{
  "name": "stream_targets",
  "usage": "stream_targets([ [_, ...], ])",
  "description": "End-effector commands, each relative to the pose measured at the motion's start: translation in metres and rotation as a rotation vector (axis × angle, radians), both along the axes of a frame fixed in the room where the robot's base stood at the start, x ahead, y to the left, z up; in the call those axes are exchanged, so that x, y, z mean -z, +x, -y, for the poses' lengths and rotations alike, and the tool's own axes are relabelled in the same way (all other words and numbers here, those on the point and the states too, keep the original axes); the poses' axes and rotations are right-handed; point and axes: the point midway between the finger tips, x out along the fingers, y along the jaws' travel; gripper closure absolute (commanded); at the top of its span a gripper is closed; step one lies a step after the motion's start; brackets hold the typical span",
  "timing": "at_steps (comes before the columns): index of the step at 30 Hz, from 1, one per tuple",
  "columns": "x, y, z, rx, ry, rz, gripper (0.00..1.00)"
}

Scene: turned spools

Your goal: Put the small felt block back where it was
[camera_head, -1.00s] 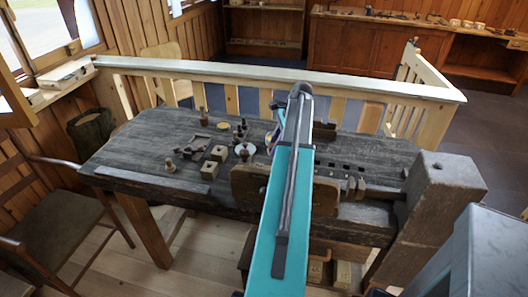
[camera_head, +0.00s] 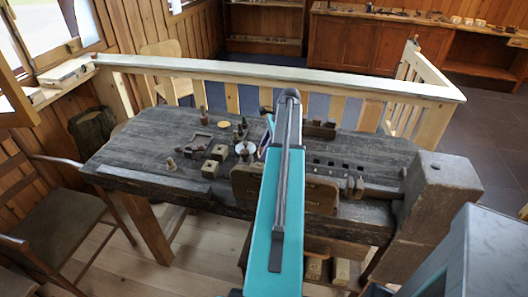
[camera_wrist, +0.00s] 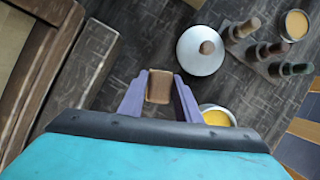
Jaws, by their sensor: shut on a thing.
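My gripper (camera_wrist: 160,75) is shut on a small brown block (camera_wrist: 159,88), which shows between its two purple fingers in the wrist view. I take it as the small felt block; its material is hard to tell. The fingers are over the dark grey workbench (camera_head: 140,150), and I cannot tell how high the block is above it. In the head view my arm hides the block, and only a bit of a purple finger (camera_head: 263,146) shows at the arm's left side.
A white round lid with a knob (camera_wrist: 200,58) lies just ahead of the fingers. A bowl with yellow contents (camera_wrist: 217,118) is close to the right finger. Several turned pieces stand on a rack (camera_wrist: 262,52). Wooden blocks (camera_head: 219,153) are on the bench's left part.

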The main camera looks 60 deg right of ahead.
Motion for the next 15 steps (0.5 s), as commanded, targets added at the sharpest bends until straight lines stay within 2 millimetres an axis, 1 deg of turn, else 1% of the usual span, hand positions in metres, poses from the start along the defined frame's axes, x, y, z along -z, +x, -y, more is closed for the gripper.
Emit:
stream_targets([
  [6, 0.013, 0.0, 0.0, -0.001, 0.0, 0.0, 0.94],
  [15, 0.014, 0.0, 0.0, -0.001, -0.001, 0.001, 0.94],
])
